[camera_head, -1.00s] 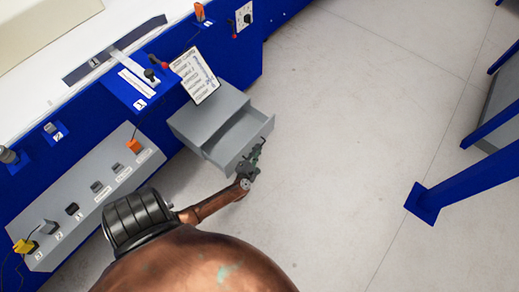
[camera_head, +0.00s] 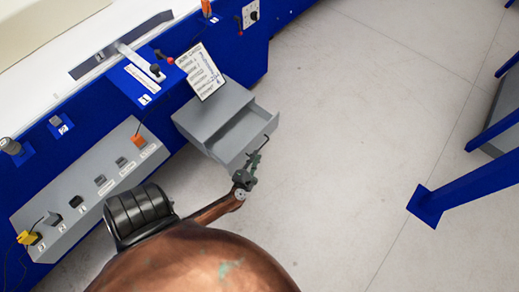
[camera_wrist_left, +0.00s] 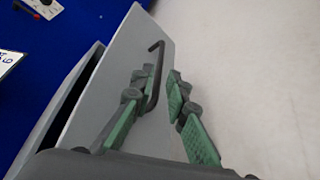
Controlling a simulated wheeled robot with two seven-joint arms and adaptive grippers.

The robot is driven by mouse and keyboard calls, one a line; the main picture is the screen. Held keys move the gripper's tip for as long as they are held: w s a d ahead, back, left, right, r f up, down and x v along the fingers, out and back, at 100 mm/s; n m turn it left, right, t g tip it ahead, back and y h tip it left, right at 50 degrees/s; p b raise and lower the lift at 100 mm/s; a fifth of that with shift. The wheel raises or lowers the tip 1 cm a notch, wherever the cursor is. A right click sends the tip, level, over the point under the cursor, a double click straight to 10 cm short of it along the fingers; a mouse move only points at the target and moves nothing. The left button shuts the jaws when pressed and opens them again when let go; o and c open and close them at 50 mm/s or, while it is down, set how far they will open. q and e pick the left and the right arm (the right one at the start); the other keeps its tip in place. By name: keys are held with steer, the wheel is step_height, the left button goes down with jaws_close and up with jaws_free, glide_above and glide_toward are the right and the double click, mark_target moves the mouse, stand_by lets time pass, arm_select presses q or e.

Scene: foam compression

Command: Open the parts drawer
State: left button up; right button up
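The grey parts drawer (camera_head: 240,157) stands pulled out of its grey cabinet (camera_head: 207,112), with its hollow inside showing. In the left wrist view, the drawer's front panel (camera_wrist_left: 118,72) has a dark bar handle (camera_wrist_left: 157,75). My left gripper (camera_head: 254,161) is just outside the drawer front, near the handle. In the left wrist view its green-padded fingers (camera_wrist_left: 158,82) are apart, with the handle showing between and beyond them; I cannot tell whether they touch it. My right gripper is out of view.
A printed sign (camera_head: 200,71) stands on the cabinet. A blue bench with a grey connector panel (camera_head: 88,190) is at the left. Free floor (camera_head: 340,110) lies to the right, up to a blue post (camera_head: 425,205).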

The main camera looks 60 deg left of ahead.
arm_select(q)
steer(key=shift+v, duration=2.8)
